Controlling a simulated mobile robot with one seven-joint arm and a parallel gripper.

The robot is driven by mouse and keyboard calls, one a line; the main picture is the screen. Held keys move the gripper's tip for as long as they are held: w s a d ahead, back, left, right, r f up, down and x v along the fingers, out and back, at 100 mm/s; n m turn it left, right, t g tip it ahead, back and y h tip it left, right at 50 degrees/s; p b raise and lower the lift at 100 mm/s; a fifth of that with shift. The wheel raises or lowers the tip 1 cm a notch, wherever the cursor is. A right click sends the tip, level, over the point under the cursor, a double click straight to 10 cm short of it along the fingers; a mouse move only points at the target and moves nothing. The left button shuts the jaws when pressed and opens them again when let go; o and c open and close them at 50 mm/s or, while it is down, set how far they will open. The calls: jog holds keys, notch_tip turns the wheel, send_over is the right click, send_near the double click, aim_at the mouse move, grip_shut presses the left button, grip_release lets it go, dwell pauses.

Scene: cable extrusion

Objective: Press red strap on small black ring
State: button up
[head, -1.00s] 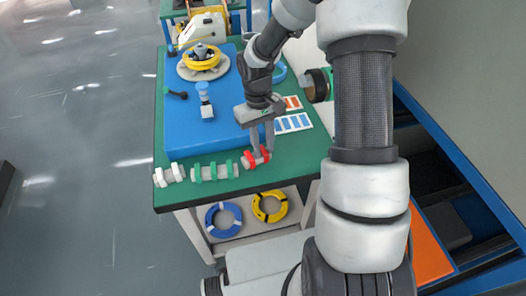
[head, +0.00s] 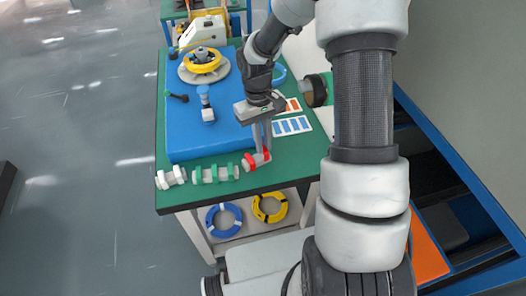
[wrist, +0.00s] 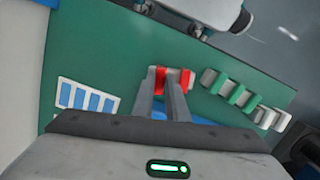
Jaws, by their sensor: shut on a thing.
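A red strap piece (head: 249,163), with two red bands on a grey-white core, lies at the right end of a row along the table's front edge. My gripper (head: 263,151) reaches down with its fingers on the right part of this piece. The wrist view shows the red piece (wrist: 186,79) partly behind the fingers, which are close together and shut on it. The fingers hide part of the red bands. I cannot make out a small black ring for certain in either view.
Green (head: 215,174) and white (head: 171,178) strap pieces lie left of the red one. A blue board (head: 200,135) covers much of the green table, with a yellow ring (head: 202,66) on a round plate.

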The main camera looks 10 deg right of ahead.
jog(key=shift+r+p, duration=1.95)
jog(key=shift+r, duration=0.95)
